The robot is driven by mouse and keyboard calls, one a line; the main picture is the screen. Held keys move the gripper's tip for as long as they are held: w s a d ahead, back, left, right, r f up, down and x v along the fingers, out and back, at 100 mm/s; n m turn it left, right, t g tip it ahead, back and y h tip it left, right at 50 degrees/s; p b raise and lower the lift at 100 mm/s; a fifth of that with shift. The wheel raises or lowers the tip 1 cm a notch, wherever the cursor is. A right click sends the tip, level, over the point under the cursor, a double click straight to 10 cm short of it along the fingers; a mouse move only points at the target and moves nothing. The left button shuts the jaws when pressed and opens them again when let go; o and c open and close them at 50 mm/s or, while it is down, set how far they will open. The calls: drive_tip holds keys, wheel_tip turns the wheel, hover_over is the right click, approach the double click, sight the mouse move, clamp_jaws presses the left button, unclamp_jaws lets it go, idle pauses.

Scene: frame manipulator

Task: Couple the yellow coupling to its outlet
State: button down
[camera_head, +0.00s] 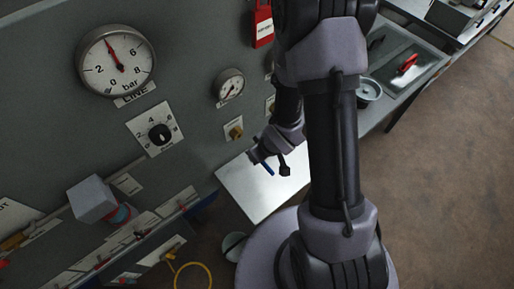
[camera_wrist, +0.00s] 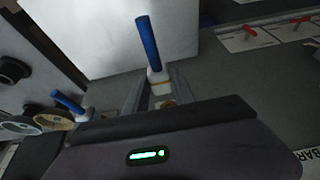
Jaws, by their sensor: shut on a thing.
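My gripper (camera_head: 268,160) is in front of the grey panel, above a white surface. In the wrist view my gripper (camera_wrist: 157,92) is shut on a pale fitting (camera_wrist: 158,78) with a blue rod-like handle (camera_wrist: 148,42) pointing up and away. A blue part (camera_head: 264,164) also shows at the gripper in the head view.
The large gauge (camera_head: 116,61), small gauge (camera_head: 229,87), black knob (camera_head: 159,135) and grey box (camera_head: 92,198) stick out from the panel. A second blue-handled fitting (camera_wrist: 68,103) is left in the wrist view. A tray (camera_head: 408,62) with a red-handled tool lies behind my arm.

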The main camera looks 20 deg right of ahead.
drive_tip(key=shift+s, duration=0.1)
drive_tip(key=shift+w+a+p, duration=0.3)
drive_tip(key=shift+w+p, duration=0.15)
drive_tip(key=shift+w, duration=0.5)
drive_tip(key=shift+w+a+p, duration=0.3)
drive_tip(key=shift+w+p, duration=0.1)
drive_tip(key=shift+w, duration=0.55)
drive_tip(key=shift+w+a+p, duration=0.3)
drive_tip(key=shift+w+p, duration=0.15)
drive_tip(key=shift+w, duration=0.5)
drive_tip(key=shift+w+a, duration=0.15)
drive_tip(key=shift+w, duration=0.45)
drive_tip(key=c, duration=1)
unclamp_jaws()
drive_tip(key=shift+o, duration=0.2)
drive_tip(key=p+v, duration=0.8)
drive_tip(key=v, duration=0.9)
drive_tip(key=shift+s+r, duration=0.15)
drive_tip(key=shift+r, duration=0.05)
